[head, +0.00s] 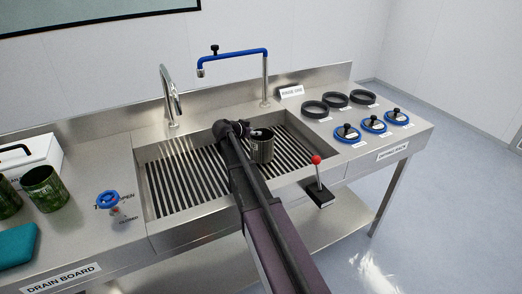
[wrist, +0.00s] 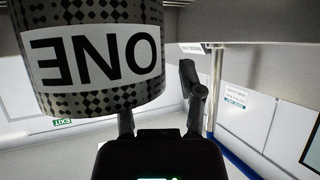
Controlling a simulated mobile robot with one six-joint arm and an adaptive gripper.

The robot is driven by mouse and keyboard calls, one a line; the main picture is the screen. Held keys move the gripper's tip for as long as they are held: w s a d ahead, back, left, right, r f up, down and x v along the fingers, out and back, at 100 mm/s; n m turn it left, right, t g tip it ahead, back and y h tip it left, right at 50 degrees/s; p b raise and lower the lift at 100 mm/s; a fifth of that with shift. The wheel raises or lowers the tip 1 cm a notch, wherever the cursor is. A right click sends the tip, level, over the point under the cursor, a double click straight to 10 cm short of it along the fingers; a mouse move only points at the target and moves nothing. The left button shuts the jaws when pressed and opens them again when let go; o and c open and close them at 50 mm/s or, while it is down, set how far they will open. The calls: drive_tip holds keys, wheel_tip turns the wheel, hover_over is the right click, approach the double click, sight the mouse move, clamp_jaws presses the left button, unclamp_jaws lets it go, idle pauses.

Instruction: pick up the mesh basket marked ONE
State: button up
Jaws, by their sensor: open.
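The mesh basket marked ONE (head: 263,150) stands upright on the slatted floor of the sink, in the right half. In the wrist view the basket (wrist: 95,92) is large at upper left, with its white ONE label upside down. My gripper (head: 246,130) is at the basket's left side near its rim, with the arm crossing in front of the sink. In the wrist view one finger (wrist: 191,92) shows clear to the right of the basket. The other finger's tip is hidden behind the basket. The jaws are open; I cannot tell whether the basket wall lies between them.
The sink (head: 160,218) has raised walls. A blue-handled faucet (head: 235,54) and a plain spout (head: 170,95) stand behind it. A red-knobbed lever (head: 317,175) is at the front right. Dark rings (head: 336,99) and blue lids lie right; green canisters (head: 45,188) stand left.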

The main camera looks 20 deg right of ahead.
clamp_jaws()
drive_tip(key=shift+r, duration=0.15)
idle(0.4)
wheel_tip(320, 180, up, 10)
drive_tip(key=p, duration=1)
idle(0.6)
